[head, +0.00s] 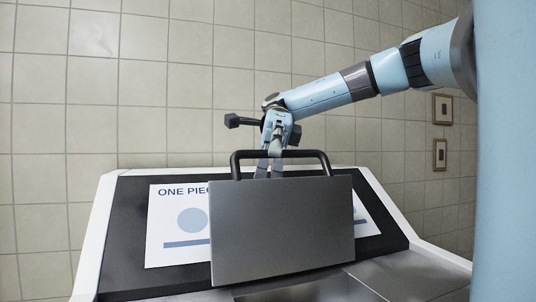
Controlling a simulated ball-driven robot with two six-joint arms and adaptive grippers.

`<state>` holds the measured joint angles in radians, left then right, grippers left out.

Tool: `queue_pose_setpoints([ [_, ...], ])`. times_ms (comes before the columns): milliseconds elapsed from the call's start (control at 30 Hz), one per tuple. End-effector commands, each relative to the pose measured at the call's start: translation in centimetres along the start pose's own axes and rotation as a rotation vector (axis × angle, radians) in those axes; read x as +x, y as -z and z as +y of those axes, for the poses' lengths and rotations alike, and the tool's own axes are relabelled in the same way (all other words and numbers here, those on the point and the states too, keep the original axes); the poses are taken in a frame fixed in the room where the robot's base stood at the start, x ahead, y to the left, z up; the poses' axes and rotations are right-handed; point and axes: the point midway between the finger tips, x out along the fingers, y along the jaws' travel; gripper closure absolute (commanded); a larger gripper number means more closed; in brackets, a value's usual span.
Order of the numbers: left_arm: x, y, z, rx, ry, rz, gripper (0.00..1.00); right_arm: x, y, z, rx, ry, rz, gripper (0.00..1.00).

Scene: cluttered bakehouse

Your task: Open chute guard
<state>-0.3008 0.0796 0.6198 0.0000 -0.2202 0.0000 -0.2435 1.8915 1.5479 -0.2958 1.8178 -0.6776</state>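The chute guard (283,232) is a flat grey metal panel with a dark, rounded bar handle (308,154) along its top edge. It stands raised and slightly tilted in front of a sloped dark panel. My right gripper (268,170) comes down from above at the left half of the handle. Its fingertips show in the gap between the bar and the panel's top edge. I cannot tell whether the fingers press on the bar. My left gripper is out of view.
A white sign (179,246) reading "ONE PIE…" lies on the dark sloped panel (127,235), partly hidden by the guard. A white frame (95,240) edges the panel. A metal surface (400,277) lies at lower right. A tiled wall (110,100) with two small frames is behind.

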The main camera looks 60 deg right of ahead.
Motion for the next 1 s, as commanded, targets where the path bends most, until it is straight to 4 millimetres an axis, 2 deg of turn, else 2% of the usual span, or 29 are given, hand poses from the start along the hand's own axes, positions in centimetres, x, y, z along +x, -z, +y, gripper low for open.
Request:
queue_pose_setpoints([
  [367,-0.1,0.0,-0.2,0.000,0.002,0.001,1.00,-0.6,-0.2,1.0,-0.002,0.001,0.002,0.64],
  [733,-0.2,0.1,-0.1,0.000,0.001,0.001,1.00,-4.2,-1.8,6.9,-0.001,0.002,0.001,0.64],
  [1000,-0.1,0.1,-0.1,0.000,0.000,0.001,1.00,-5.1,-2.2,8.5,-0.001,-0.001,0.002,0.64],
])
